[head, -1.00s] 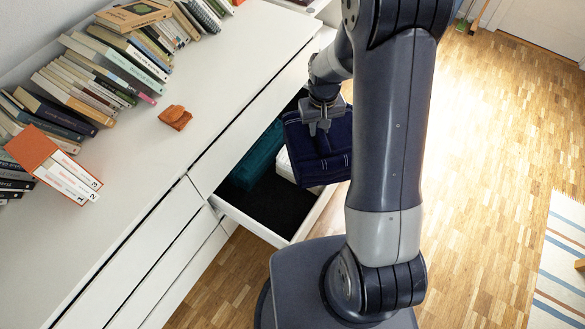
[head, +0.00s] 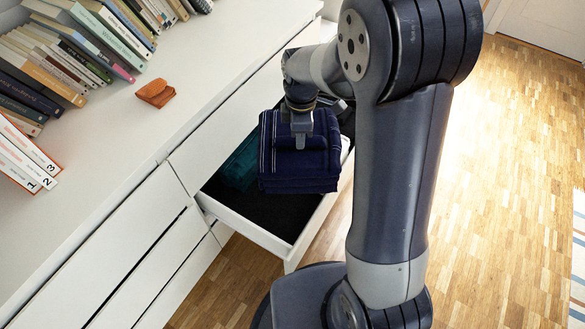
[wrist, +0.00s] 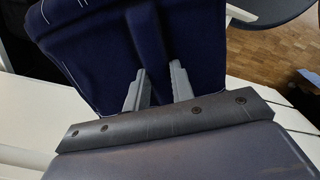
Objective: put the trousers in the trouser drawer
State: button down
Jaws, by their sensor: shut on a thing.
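The trousers (head: 298,168) are a folded dark blue bundle with pale stitching. My gripper (head: 301,136) is shut on their upper part, and the bundle hangs level over the open drawer in the head view. In the wrist view the two grey fingers (wrist: 156,88) pinch a ridge of the blue cloth (wrist: 95,65). The open drawer (head: 265,238) is white with a dark floor. Teal folded cloth (head: 238,168) lies in its back left part. The trousers hide much of the drawer's far part.
The white dresser top (head: 190,75) holds rows of books (head: 65,50), an orange pouch (head: 156,92) and a numbered box set (head: 25,155). Closed drawers (head: 140,240) lie to the left. The drawer's near dark floor is bare. Wooden floor (head: 480,200) is open at right.

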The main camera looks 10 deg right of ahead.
aim_at(288, 149)
jog(key=a+f+n+b, duration=0.1)
jog(key=f+n+b, duration=0.1)
jog(key=b, duration=0.1)
jog(key=a+f+n+b, duration=0.1)
jog(key=f+n+b, duration=0.1)
jog(key=n+b, duration=0.1)
jog(key=s+a+f+n+b, duration=0.1)
jog(key=f+n+b, duration=0.1)
jog(key=n+b, duration=0.1)
jog(key=shift+s+a, duration=0.1)
jog(key=n+b, duration=0.1)
jog(key=b, duration=0.1)
jog(key=a+f+n+b, duration=0.1)
jog(key=n, duration=0.1)
jog(key=shift+s+f+b, duration=0.3)
jog(key=shift+s+b, duration=0.05)
jog(key=shift+b, duration=0.05)
notch_tip(288, 149, down, 18)
jog(key=b, duration=0.7)
jog(key=shift+r, duration=0.2)
jog(key=shift+f, duration=0.15)
jog(key=c, duration=1.2)
grip_release()
notch_tip(288, 149, up, 12)
jog(key=p, duration=0.5)
